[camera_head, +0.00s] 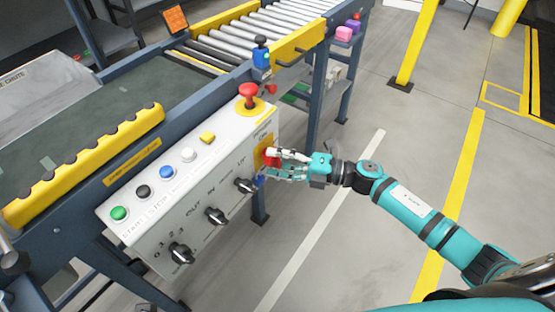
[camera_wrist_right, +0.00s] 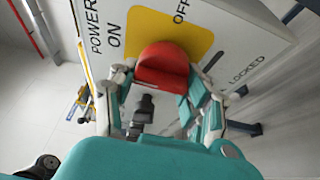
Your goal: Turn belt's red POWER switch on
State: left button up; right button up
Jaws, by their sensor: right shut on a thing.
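The red POWER switch (camera_head: 270,157) is on a yellow plate at the right end of the belt's white control box (camera_head: 188,173). In the right wrist view the red switch handle (camera_wrist_right: 165,66) sits on the yellow plate (camera_wrist_right: 150,27), with the words POWER, ON, OFF and LOCKED around it. My right gripper (camera_head: 284,162) is at the switch, and its fingers (camera_wrist_right: 160,88) are closed around the red handle's two sides. The handle's exact pointing direction is hard to tell. My left gripper is in neither view.
A red emergency button (camera_head: 248,92) stands on top of the box, beside several coloured push buttons. Several black knobs (camera_head: 215,216) are on its front. The conveyor rollers (camera_head: 262,32) run at the back. The floor (camera_head: 345,235) to the right is clear, with a yellow post (camera_head: 416,45) farther off.

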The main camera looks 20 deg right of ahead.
jog(key=o, duration=1.2)
jog(key=v, duration=1.2)
